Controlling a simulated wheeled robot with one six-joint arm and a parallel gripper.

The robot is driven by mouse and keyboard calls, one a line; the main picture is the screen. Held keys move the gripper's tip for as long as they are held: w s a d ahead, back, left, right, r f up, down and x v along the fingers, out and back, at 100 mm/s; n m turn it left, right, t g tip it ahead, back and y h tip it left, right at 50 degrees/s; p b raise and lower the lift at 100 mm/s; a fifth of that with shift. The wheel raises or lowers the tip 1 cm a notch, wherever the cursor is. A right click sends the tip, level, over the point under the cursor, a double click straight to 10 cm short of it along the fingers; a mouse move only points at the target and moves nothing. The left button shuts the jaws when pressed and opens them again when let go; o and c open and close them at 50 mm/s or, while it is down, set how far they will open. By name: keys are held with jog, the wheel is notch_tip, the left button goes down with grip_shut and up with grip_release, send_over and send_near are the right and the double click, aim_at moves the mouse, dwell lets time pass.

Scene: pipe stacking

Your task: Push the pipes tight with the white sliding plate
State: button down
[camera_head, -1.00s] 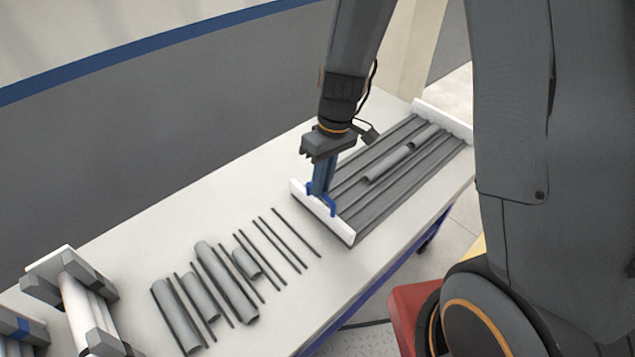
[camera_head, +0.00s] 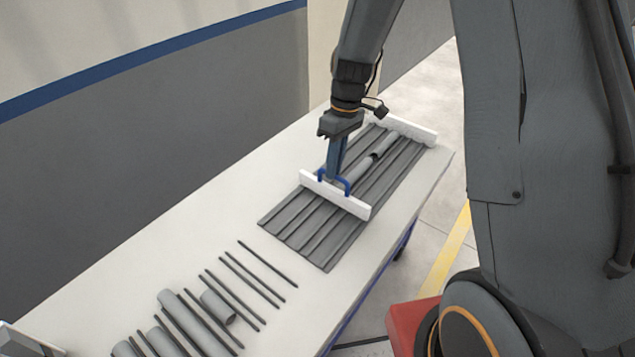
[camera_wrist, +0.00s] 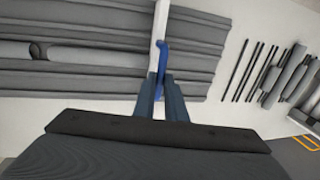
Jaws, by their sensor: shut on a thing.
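The white sliding plate (camera_head: 335,195) stands across the grooved grey rack (camera_head: 300,228), part way along it, with bare grooves on its near side. My gripper (camera_head: 333,177) is shut on the plate's blue handle (camera_head: 346,185); the handle also shows in the wrist view (camera_wrist: 161,62). Two grey pipes lie in one groove on the far side of the plate: a nearer pipe (camera_head: 358,170) and a farther pipe (camera_head: 385,143). In the wrist view the longer pipe (camera_wrist: 95,56) ends close to the plate, and a dark gap separates it from the other pipe (camera_wrist: 14,51).
A white end stop (camera_head: 405,129) closes the rack's far end. Loose grey pipes (camera_head: 218,307) and thin dark rods (camera_head: 268,264) lie on the white table (camera_head: 225,215) near its front left. The table surface left of the rack is clear.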

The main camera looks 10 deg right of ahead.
jog(key=w+d, duration=0.4)
jog(key=shift+d+b, duration=0.25)
jog(key=shift+b, duration=0.1)
jog(key=shift+f, duration=0.1)
jog(key=c, duration=1.8)
grip_release()
jog(key=shift+d, duration=0.1)
jog(key=shift+w+d+r+b, duration=0.15)
jog(key=shift+w+r+b, duration=0.05)
jog(key=shift+r, duration=1.1)
jog(key=shift+w+d+r+b, duration=0.15)
jog(key=shift+w+r+b, duration=0.1)
jog(key=shift+r, duration=1)
jog(key=shift+w+d+r+b, duration=0.15)
jog(key=shift+r+b, duration=0.05)
jog(key=shift+r, duration=1.1)
